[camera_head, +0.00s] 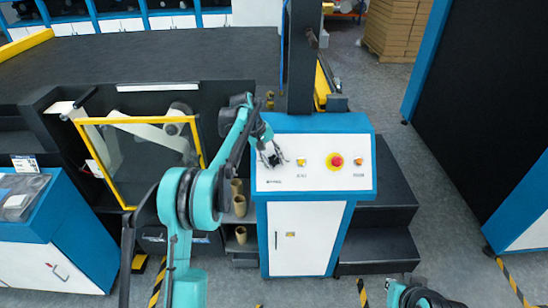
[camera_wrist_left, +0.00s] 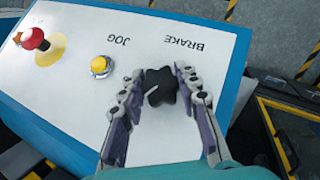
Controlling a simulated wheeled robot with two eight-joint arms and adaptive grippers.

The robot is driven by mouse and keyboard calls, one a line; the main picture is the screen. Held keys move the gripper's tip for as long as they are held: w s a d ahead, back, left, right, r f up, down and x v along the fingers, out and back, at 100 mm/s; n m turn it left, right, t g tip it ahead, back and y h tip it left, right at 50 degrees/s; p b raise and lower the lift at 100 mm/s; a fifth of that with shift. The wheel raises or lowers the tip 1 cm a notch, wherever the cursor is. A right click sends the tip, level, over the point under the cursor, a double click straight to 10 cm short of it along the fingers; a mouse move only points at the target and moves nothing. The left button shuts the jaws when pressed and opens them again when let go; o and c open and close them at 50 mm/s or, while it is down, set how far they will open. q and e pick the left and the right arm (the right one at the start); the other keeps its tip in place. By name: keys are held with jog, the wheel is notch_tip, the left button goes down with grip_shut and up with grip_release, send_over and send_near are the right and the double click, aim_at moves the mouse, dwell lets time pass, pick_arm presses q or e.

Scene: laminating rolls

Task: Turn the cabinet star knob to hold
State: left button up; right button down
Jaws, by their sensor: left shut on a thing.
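The black star knob (camera_wrist_left: 160,87) sits on the white sloping panel of the cabinet (camera_head: 315,220), near the printed word BRAKE in the left wrist view. A short pale line shows on the knob's top. My left gripper (camera_wrist_left: 160,90) has its two fingers on opposite sides of the knob and is shut on it. In the head view my left gripper (camera_head: 271,158) is at the panel's left end and hides most of the knob.
A yellow button (camera_wrist_left: 101,66) labelled JOG and a red mushroom button (camera_wrist_left: 34,40) on a yellow base share the panel. A dark post (camera_head: 301,60) rises behind the cabinet. A yellow-framed clear guard (camera_head: 200,145) stands left. Dark steps (camera_head: 385,200) are right.

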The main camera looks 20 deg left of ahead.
pick_arm(q)
jog(key=m+g+y+p, duration=0.1)
jog(key=m+y, duration=0.1)
jog(key=shift+d+m+y+p, duration=0.1)
jog(key=shift+m+y+p, duration=0.2)
jog(key=shift+m+g+y+p, duration=0.35)
jog(key=shift+m+g+y, duration=0.25)
jog(key=shift+m+y, duration=0.4)
jog(key=shift+f+m+y, duration=0.1)
jog(key=shift+m+y, duration=0.7)
jog(key=shift+y, duration=0.1)
jog(key=shift+m+y, duration=1)
jog(key=shift+y, duration=0.1)
jog(key=o, duration=1.2)
